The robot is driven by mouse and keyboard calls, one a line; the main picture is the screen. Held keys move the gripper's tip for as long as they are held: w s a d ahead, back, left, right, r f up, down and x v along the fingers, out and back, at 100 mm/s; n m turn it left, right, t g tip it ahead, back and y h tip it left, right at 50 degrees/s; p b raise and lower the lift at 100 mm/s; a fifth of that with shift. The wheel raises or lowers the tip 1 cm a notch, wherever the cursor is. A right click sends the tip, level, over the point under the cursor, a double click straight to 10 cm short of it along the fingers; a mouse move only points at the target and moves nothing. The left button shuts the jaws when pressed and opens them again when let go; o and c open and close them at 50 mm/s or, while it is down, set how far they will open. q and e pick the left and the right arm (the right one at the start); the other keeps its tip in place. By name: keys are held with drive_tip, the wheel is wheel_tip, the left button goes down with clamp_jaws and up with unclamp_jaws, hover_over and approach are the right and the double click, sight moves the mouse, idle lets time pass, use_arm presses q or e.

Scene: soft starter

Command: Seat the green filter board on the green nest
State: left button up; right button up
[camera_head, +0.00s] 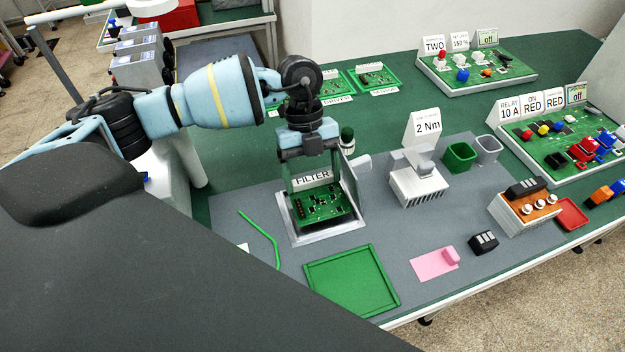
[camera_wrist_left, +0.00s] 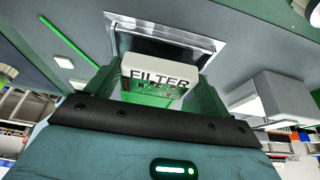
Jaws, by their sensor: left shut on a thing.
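The green filter board (camera_head: 325,206), with a white FILTER label, is between the fingers of my left gripper (camera_head: 314,180), which is shut on it. The board is over or inside a silver-rimmed dark opening (camera_head: 343,231); I cannot tell its height. In the left wrist view, the board's label (camera_wrist_left: 158,76) shows between the fingers, with the silver frame (camera_wrist_left: 160,28) beyond. A shallow green square tray (camera_head: 394,300), empty with a raised rim, lies in front; it looks like the green nest. My right gripper is not in view.
A grey flap (camera_head: 350,190) stands right of the opening. A thin green strip (camera_head: 262,238) lies to its left. A finned block with a 2 Nm sign (camera_head: 418,186), a pink pad (camera_head: 430,264) and a black block (camera_head: 484,242) are to the right.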

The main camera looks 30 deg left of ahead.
use_arm(q)
drive_tip(key=w+a+b, duration=0.1)
drive_tip(key=w+a, duration=0.2)
drive_tip(key=a, duration=0.1)
drive_tip(key=w+a+b, duration=0.2)
drive_tip(key=w+a, duration=0.2)
drive_tip(key=w+a+b, duration=0.2)
drive_tip(key=w+a, duration=0.2)
drive_tip(key=shift+a+r, duration=0.1)
drive_tip(key=shift+r, duration=0.1)
drive_tip(key=shift+w+a+r, duration=0.1)
drive_tip(key=shift+w+a, duration=0.25)
drive_tip(key=shift+a, duration=0.1)
drive_tip(key=shift+w+a, duration=0.15)
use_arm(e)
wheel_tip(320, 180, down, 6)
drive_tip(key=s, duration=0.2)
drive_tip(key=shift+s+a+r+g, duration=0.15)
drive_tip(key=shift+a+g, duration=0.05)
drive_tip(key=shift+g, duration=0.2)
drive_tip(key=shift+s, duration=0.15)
use_arm(q)
drive_tip(key=shift+r, duration=0.1)
